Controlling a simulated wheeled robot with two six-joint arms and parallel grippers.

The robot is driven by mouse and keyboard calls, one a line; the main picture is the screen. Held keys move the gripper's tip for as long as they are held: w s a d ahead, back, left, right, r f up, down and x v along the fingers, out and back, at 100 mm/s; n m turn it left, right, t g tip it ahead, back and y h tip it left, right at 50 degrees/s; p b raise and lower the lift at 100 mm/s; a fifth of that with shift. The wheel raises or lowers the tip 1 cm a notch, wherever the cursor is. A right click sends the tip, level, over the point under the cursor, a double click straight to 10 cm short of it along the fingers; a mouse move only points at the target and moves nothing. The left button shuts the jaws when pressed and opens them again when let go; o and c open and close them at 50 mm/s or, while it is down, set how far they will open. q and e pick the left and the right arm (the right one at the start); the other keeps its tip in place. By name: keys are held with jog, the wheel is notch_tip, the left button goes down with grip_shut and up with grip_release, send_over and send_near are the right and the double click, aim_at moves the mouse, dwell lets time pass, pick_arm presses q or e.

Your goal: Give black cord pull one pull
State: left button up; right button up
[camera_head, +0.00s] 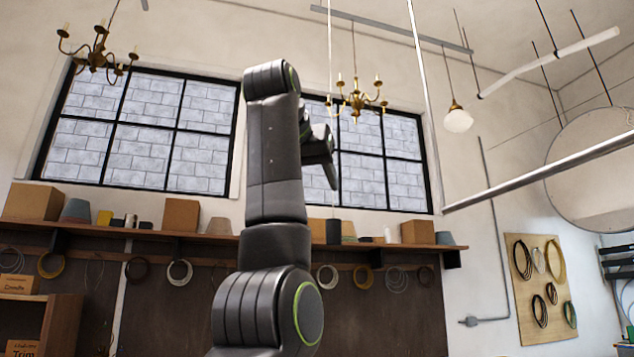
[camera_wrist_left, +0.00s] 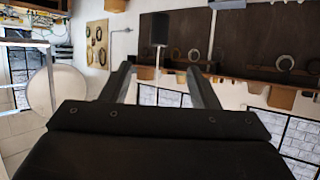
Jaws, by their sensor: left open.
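My left gripper (camera_head: 324,165) is raised in the middle of the head view, seen mostly from behind its arm. In the left wrist view the gripper (camera_wrist_left: 160,69) shows two fingers spread apart with nothing between them. The black cord pull (camera_wrist_left: 160,28) is a dark block in that upside-down view, lying past the fingertips and roughly in line with the gap. A thin pale cord (camera_wrist_left: 157,58) runs from it. In the head view the dark block (camera_head: 333,232) shows below the gripper, under a thin vertical cord (camera_head: 330,60) partly hidden by the gripper. My right gripper is out of view.
Brass chandeliers hang at left (camera_head: 97,50) and behind the gripper (camera_head: 356,98). A globe lamp (camera_head: 458,119) and a long rail (camera_head: 540,172) are at right. A wall shelf (camera_head: 150,232) holds boxes, with cord coils below. Air around the gripper looks clear.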

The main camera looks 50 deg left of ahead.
aim_at(335, 225)
pick_arm(q)
jog(key=p+x, duration=0.2)
jog(key=x, duration=0.3)
jog(key=p+x, duration=0.2)
jog(key=x, duration=0.3)
jog(key=r+p+x, duration=0.1)
jog(key=p+x, duration=0.1)
jog(key=x, duration=0.3)
jog(key=shift+w+a+f+p, duration=0.25)
jog(key=shift+w+p, duration=0.15)
jog(key=shift+w, duration=0.1)
jog(key=shift+w+a+f, duration=0.2)
jog(key=shift+w+f, duration=0.05)
jog(key=shift+w, duration=0.1)
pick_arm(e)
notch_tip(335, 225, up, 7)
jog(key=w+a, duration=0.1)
pick_arm(q)
jog(key=shift+d, duration=0.1)
